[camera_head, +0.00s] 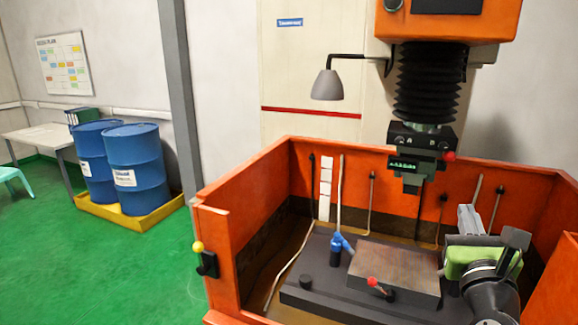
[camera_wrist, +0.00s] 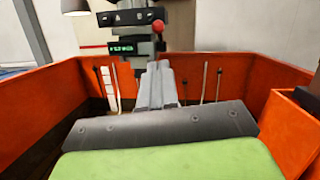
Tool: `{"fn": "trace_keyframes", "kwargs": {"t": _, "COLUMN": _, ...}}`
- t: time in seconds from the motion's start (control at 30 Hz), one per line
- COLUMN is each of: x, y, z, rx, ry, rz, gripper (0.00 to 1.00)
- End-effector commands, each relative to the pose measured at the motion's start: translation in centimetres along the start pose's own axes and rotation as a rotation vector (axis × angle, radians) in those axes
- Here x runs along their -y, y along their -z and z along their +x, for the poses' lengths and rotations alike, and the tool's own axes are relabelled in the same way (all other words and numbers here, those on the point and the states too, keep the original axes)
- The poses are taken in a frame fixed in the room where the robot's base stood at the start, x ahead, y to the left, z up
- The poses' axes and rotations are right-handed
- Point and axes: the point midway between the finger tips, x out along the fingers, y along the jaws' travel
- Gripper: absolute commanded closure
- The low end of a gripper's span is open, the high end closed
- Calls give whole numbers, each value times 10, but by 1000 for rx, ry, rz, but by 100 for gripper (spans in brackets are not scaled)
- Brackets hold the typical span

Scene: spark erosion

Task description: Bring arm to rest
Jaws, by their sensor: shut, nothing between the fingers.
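My gripper (camera_head: 465,209) is at the right of the head view, over the right part of the orange machine tank (camera_head: 240,223). Its grey fingers point away from my body, toward the tank's back wall. In the wrist view my gripper (camera_wrist: 158,66) shows its fingers together with nothing between them, in front of the machine head (camera_wrist: 135,45). The grey plate and green housing of my wrist fill the bottom of that view.
A dark work block (camera_head: 395,272) with a red-knobbed clamp (camera_head: 375,283) lies in the tank, left of my arm. The machine head (camera_head: 420,160) hangs above. Blue drums (camera_head: 135,165) stand at the left. The green floor (camera_head: 110,260) is open there.

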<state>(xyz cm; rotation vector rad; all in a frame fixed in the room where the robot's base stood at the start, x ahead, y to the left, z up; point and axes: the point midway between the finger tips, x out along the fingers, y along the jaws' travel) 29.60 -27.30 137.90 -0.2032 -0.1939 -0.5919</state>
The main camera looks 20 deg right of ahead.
Motion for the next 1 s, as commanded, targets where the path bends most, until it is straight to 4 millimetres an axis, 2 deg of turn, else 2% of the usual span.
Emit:
{"fn": "trace_keyframes", "kwargs": {"t": 0.07, "x": -8, "y": 0, "z": 0, "rx": -8, "ry": -24, "rz": -32, "gripper": 100}}
{"fn": "trace_keyframes", "kwargs": {"t": 0.13, "x": -35, "y": 3, "z": -1, "rx": -37, "ry": -112, "rz": -153, "gripper": 100}}
{"fn": "trace_keyframes", "kwargs": {"t": 0.17, "x": -54, "y": 5, "z": -4, "rx": -53, "ry": -176, "rz": -243, "gripper": 100}}
{"fn": "trace_keyframes", "kwargs": {"t": 0.23, "x": -109, "y": 13, "z": -18, "rx": -79, "ry": -376, "rz": -534, "gripper": 100}}
{"fn": "trace_keyframes", "kwargs": {"t": 0.3, "x": -161, "y": 26, "z": -48, "rx": -63, "ry": -616, "rz": -897, "gripper": 100}}
{"fn": "trace_keyframes", "kwargs": {"t": 0.37, "x": -192, "y": 38, "z": -80, "rx": -9, "ry": -814, "rz": -1199, "gripper": 100}}
{"fn": "trace_keyframes", "kwargs": {"t": 0.4, "x": -206, "y": 46, "z": -102, "rx": 46, "ry": -941, "rz": -1393, "gripper": 100}}
{"fn": "trace_keyframes", "kwargs": {"t": 0.47, "x": -219, "y": 56, "z": -138, "rx": 156, "ry": -1127, "rz": -1669, "gripper": 100}}
{"fn": "trace_keyframes", "kwargs": {"t": 0.53, "x": -221, "y": 66, "z": -178, "rx": 325, "ry": -1333, "rz": -1962, "gripper": 100}}
{"fn": "trace_keyframes", "kwargs": {"t": 0.6, "x": -213, "y": 74, "z": -215, "rx": 519, "ry": -1519, "rz": -2196, "gripper": 100}}
{"fn": "trace_keyframes", "kwargs": {"t": 0.73, "x": -191, "y": 82, "z": -260, "rx": 837, "ry": -1759, "rz": -2436, "gripper": 100}}
{"fn": "trace_keyframes", "kwargs": {"t": 0.77, "x": -187, "y": 83, "z": -266, "rx": -872, "ry": 1758, "rz": 2412, "gripper": 100}}
{"fn": "trace_keyframes", "kwargs": {"t": 0.87, "x": -179, "y": 84, "z": -277, "rx": -909, "ry": 1718, "rz": 2310, "gripper": 100}}
{"fn": "trace_keyframes", "kwargs": {"t": 1.0, "x": -178, "y": 85, "z": -277, "rx": -910, "ry": 1716, "rz": 2299, "gripper": 100}}
